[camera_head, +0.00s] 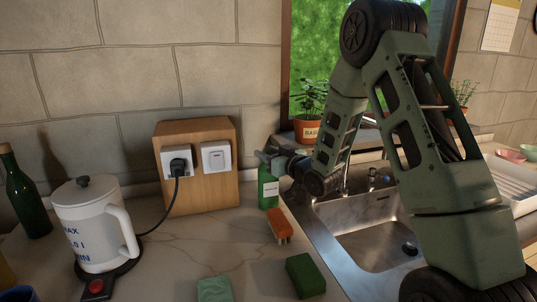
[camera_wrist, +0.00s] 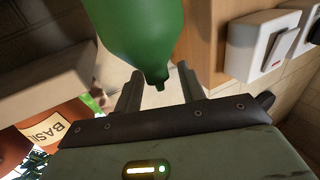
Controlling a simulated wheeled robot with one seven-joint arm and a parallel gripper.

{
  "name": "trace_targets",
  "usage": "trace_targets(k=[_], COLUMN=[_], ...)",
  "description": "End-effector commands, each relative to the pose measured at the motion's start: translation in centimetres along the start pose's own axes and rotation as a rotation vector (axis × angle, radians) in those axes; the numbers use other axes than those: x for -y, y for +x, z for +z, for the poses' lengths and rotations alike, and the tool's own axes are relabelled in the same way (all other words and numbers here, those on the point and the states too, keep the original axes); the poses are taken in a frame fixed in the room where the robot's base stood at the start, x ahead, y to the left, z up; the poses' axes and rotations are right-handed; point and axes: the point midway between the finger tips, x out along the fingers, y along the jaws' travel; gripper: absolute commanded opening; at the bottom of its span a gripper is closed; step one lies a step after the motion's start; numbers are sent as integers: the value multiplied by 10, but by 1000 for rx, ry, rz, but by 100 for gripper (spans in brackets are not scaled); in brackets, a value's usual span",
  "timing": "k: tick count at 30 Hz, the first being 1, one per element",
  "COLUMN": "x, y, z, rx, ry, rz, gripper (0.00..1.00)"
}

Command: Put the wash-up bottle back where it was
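The wash-up bottle (camera_head: 268,192) is green with a white label. It stands upright on the counter, between the wooden socket box and the sink. My gripper (camera_head: 268,157) is at its top, coming from the right. In the wrist view the green bottle (camera_wrist: 142,35) tapers to its tip between the two fingers of my gripper (camera_wrist: 158,82). The fingers are apart, with a gap visible on each side of the tip. The cap area is partly hidden by my gripper in the head view.
An orange brush (camera_head: 279,225) and a green sponge (camera_head: 305,275) lie in front of the bottle. The wooden socket box (camera_head: 207,190) is close on its left, the sink (camera_head: 365,235) on its right. A basil pot (camera_head: 307,130) stands behind. A white kettle (camera_head: 92,225) is at left.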

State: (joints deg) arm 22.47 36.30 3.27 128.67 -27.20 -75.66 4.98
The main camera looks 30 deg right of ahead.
Motion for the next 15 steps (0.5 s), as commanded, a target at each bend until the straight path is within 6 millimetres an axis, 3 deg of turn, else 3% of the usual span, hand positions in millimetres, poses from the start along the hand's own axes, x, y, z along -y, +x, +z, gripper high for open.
trace_targets(k=[15], x=[-1], y=[-95], z=[-2], rx=[4], ry=[2], rz=[2], gripper=[40])
